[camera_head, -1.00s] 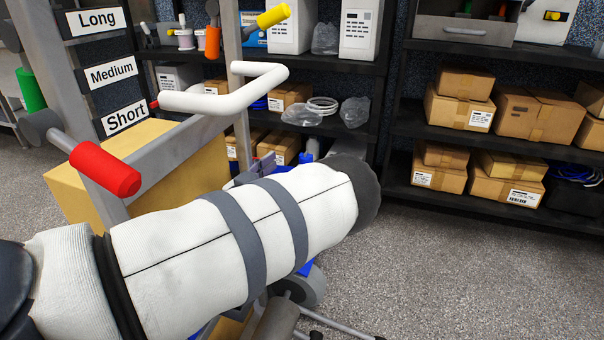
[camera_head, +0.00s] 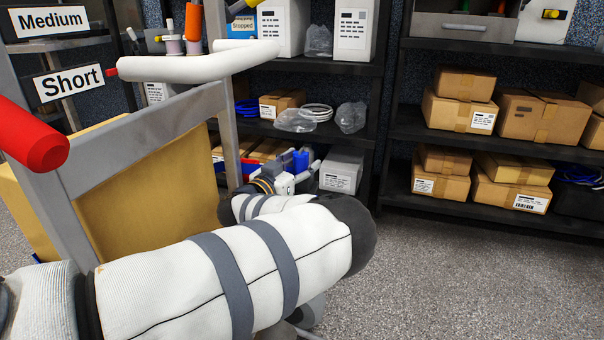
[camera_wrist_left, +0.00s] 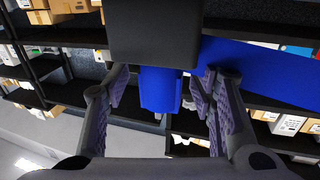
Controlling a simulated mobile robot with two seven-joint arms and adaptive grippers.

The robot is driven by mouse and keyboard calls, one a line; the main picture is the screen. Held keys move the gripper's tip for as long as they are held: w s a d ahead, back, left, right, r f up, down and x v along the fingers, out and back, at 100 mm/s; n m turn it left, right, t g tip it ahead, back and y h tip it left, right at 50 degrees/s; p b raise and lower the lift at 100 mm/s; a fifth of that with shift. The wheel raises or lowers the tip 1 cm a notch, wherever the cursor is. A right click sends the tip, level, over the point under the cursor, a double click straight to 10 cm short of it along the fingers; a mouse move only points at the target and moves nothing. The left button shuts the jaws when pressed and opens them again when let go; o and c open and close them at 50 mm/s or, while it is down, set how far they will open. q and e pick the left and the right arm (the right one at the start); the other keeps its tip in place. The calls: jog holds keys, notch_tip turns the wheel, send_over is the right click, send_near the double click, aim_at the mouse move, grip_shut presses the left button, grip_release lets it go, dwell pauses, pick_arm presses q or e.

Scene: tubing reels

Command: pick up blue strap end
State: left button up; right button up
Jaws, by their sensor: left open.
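My left gripper (camera_wrist_left: 164,77) is open in the left wrist view, with one ridged finger on each side. A blue strap end (camera_wrist_left: 160,92) hangs in the gap between the fingers, apart from both, below a dark block (camera_wrist_left: 154,36). A wide blue band (camera_wrist_left: 262,72) runs off to the right behind the right finger. In the head view my left gripper (camera_head: 308,174) is small, beyond my bent forearm and beside the frame. Blue shows next to it, but I cannot tell which part is the strap end. My right gripper is not in view.
A grey metal frame (camera_head: 150,128) with a white bar (camera_head: 195,66) and a red handle (camera_head: 34,136) stands close on the left. A yellow panel (camera_head: 160,185) sits behind it. Shelves with cardboard boxes (camera_head: 462,112) line the back. The floor (camera_head: 460,285) at right is clear.

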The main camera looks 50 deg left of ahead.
pick_arm(q)
jog(key=shift+w+a, duration=0.1)
jog(key=shift+w, duration=0.05)
grip_shut()
jog(key=shift+r, duration=0.1)
